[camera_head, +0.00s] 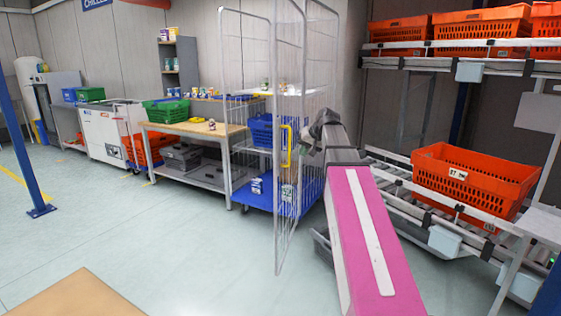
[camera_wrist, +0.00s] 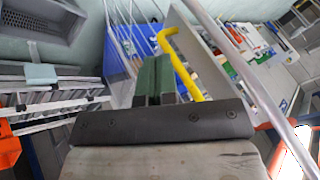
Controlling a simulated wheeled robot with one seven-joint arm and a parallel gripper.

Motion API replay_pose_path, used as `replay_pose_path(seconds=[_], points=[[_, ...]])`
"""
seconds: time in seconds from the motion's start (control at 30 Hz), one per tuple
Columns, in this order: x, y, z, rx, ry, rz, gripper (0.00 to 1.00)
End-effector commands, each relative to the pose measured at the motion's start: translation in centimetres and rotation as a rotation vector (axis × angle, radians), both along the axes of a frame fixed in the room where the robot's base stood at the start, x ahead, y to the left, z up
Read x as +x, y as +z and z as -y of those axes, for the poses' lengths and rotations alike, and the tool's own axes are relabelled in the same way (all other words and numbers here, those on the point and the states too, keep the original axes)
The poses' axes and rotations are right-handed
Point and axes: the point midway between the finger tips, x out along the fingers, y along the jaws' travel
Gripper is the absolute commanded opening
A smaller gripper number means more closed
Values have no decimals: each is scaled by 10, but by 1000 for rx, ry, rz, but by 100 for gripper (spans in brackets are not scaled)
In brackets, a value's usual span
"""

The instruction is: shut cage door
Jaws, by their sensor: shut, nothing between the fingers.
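A yellow handle (camera_head: 286,146) is on the door. My gripper (camera_head: 316,128) is just right of the handle, partly hidden behind my arm. In the wrist view, my gripper (camera_wrist: 156,78) is shut and empty, its green fingers close beside the yellow handle (camera_wrist: 181,62). I cannot tell whether they touch.
An orange tote (camera_head: 475,182) sits on the roller conveyor at the right, with more totes on the shelf above. A wooden-topped workbench (camera_head: 195,130) holds a green crate at the left.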

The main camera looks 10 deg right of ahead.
Motion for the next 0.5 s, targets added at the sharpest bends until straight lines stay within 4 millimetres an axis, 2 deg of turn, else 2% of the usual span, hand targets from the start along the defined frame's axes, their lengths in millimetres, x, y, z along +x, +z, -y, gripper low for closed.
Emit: replay_pose_path(seconds=[0.07,0.17,0.33,0.5], points=[[2,9,1,6,2,8,0],[4,10,0,10,3,12,0],[12,-5,-8,10,4,10,0],[26,-29,-19,9,4,9,0]])
